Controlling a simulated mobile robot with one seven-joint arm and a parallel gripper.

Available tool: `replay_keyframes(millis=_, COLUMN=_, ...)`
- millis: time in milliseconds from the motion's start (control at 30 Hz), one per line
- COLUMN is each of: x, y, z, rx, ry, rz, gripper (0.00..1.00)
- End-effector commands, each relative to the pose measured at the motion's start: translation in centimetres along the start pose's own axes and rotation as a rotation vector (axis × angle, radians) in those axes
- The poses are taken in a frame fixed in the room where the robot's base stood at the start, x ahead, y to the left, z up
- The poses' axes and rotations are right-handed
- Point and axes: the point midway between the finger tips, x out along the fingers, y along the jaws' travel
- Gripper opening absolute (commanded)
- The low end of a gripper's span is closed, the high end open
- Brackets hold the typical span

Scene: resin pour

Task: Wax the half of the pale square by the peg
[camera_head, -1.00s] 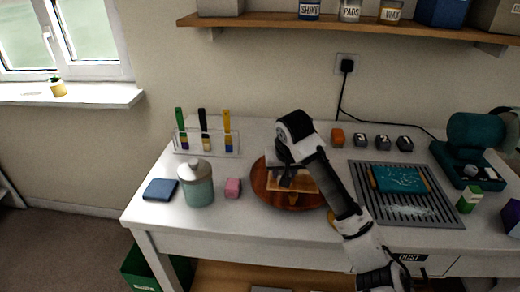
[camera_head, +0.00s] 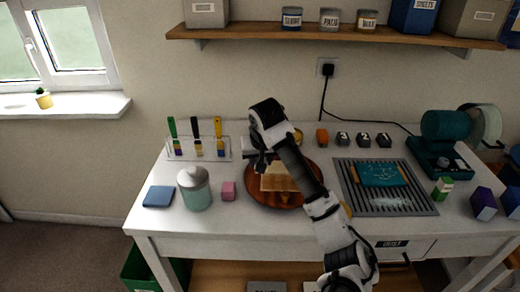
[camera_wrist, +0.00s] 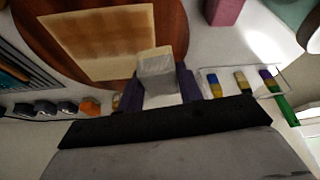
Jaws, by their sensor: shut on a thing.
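The pale square (camera_head: 279,177) lies on a round brown board (camera_head: 255,190). In the wrist view the pale square (camera_wrist: 98,45) has a streaky tan middle and paler strips along its edges. A small upright stub, seemingly the peg (camera_head: 284,198), stands at the square's near side in the head view; I cannot make it out in the wrist view. My gripper (camera_head: 260,160) is at the square's back left edge. In the wrist view my gripper (camera_wrist: 160,88) is shut on a pale grey block (camera_wrist: 157,68), which overlaps the square's corner; contact is unclear.
A slatted grey tray (camera_head: 400,206) with a teal slab (camera_head: 380,174) lies right. Numbered dark blocks (camera_head: 363,140) line the back.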

Motion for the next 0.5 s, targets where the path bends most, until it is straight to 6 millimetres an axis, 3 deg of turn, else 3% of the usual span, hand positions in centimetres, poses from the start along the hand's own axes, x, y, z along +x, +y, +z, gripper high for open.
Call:
replay_keyframes(millis=233, x=-2.0, y=0.3, z=-1.5, rx=0.000, ry=0.000, rz=0.001, gripper=0.18)
replay_keyframes(millis=500, x=-2.3, y=0.4, z=-1.8, rx=0.001, ry=0.000, rz=0.001, gripper=0.18)
